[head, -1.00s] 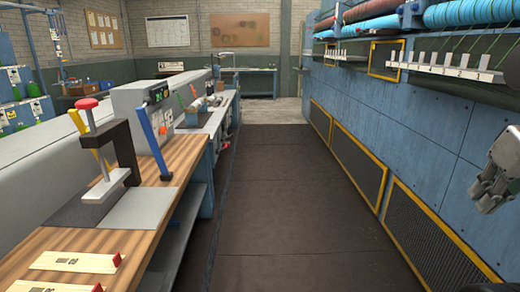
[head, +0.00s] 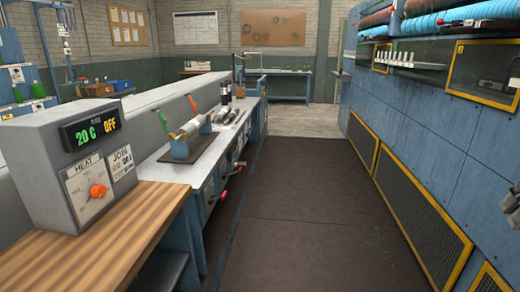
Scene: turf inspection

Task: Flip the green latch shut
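A small green lever (head: 161,121), which looks like the green latch, stands up and tilted at the near end of a blue holder (head: 179,149) on the left bench. An orange lever (head: 193,104) stands tilted at the holder's far end. A grey cylinder (head: 194,125) lies in the holder, which sits on a dark mat (head: 205,150). My gripper (head: 511,207) shows only in part at the right edge, far from the latch. Its fingers are cut off by the frame, so its opening is unclear.
A grey heater box (head: 75,165) reading "20 C OFF" stands on the near wooden bench (head: 110,235). Dark bottles (head: 226,92) stand behind the holder. Red-handled parts (head: 222,194) stick out from the bench front. The dark aisle floor (head: 310,200) is clear between bench and blue machine (head: 450,150).

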